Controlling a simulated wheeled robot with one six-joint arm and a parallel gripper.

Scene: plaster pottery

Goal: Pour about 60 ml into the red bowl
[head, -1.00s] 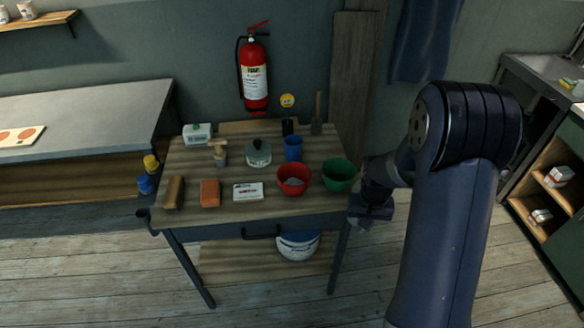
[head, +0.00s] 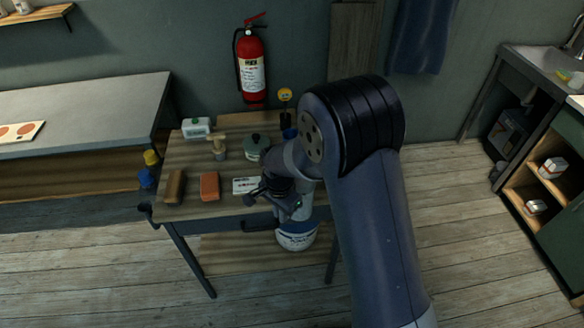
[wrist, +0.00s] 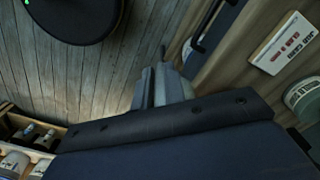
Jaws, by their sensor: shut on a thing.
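The red bowl is hidden behind my arm in the head view now. My gripper (head: 287,205) is at the table's front edge, in front of the white card-like pack, and points down and to the right. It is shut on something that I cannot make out. In the wrist view, pale grey-blue parts (wrist: 160,88) show beyond a dark blue body, and no pouring vessel or liquid can be told there. A blue cup (head: 290,133) shows only as a sliver beside my arm.
The wooden table (head: 190,153) bears an orange block (head: 209,186), a brown block (head: 174,187), a white pack (head: 245,185), a brush (head: 220,146) and a lidded jar (head: 255,146). A white bucket (head: 296,240) is below. The floor at right is clear.

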